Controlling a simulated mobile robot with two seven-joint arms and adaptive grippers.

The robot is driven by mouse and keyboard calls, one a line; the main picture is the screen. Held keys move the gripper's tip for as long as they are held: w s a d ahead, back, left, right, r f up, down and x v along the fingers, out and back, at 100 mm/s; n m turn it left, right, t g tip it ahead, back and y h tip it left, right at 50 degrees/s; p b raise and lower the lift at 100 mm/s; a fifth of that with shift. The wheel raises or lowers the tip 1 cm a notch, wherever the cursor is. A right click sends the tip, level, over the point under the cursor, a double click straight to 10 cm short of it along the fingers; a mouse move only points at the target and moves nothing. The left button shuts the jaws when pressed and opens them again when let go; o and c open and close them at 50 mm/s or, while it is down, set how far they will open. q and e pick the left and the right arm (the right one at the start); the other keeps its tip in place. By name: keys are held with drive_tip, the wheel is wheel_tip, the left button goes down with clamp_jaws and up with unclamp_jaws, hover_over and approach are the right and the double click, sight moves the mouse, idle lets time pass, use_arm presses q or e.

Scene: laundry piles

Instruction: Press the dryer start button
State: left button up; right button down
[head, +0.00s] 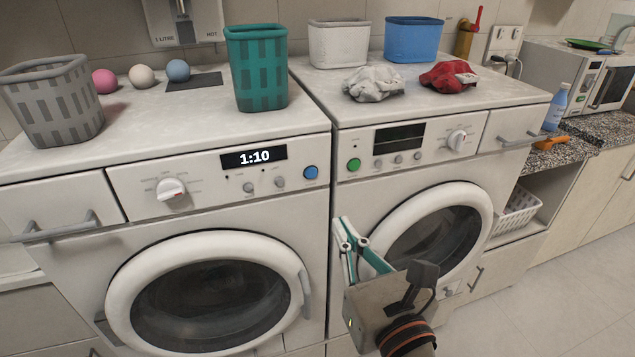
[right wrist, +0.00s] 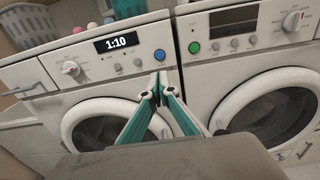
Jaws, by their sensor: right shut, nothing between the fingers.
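Two white front-loading machines stand side by side, and no readable label says which is the dryer. The right machine (head: 468,165) has a round green button (head: 354,165) and a dark, blank display (head: 399,136). The left machine (head: 140,240) has a blue button (head: 311,172) and a lit display (head: 254,157) reading 1:10. My right gripper (head: 349,232) is shut and empty, below the green button and left of the right machine's door. In the right wrist view the green button (right wrist: 195,47) shows above and right of the fingertips (right wrist: 158,84). My left gripper is not in view.
A grey basket (head: 52,105), dryer balls, and teal (head: 257,70), white (head: 338,43) and blue (head: 413,38) bins stand on the machine tops. White (head: 374,82) and red (head: 447,75) cloths lie there too. Drawer handles (head: 62,229) stick out from the fronts.

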sight(312, 174)
drive_tip(key=x, duration=1.3)
drive_tip(key=shift+w+a+f, duration=0.1)
drive_tip(key=shift+w+a, duration=0.05)
drive_tip(key=shift+w, duration=0.35)
